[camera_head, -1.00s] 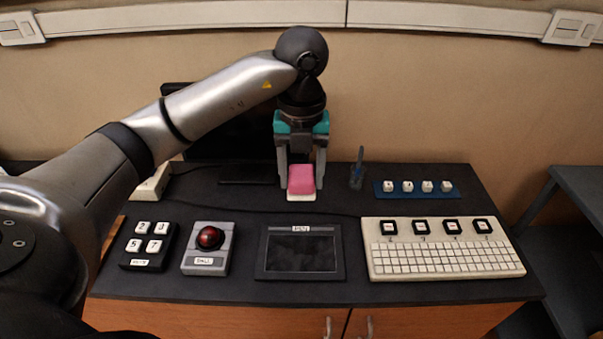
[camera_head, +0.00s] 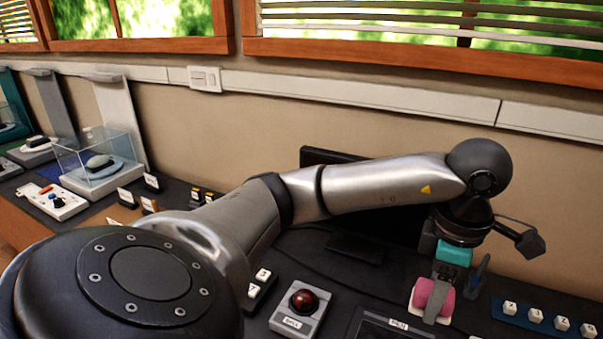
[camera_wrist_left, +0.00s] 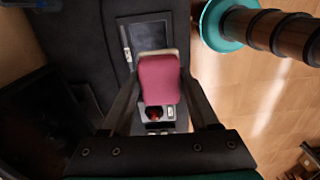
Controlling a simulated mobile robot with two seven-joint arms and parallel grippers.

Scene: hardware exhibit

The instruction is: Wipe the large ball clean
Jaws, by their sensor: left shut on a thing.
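The ball is a dark red sphere (camera_head: 303,299) set in a grey box labelled BALL (camera_head: 291,322) on the dark tabletop, at the bottom middle of the head view. My left gripper (camera_head: 436,298) is shut on a pink block with a pale underside (camera_head: 421,294), well to the right of the ball and apart from it. In the left wrist view the pink block (camera_wrist_left: 159,80) sits between the fingers, and the red ball (camera_wrist_left: 154,115) shows partly hidden beyond it. My right gripper is not seen.
A black monitor (camera_head: 332,157) stands behind my left arm. A dark tablet (camera_head: 376,327) lies right of the ball box, and a blue strip with white keys (camera_head: 513,316) lies farther right. Glass-covered exhibits (camera_head: 97,160) stand far left.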

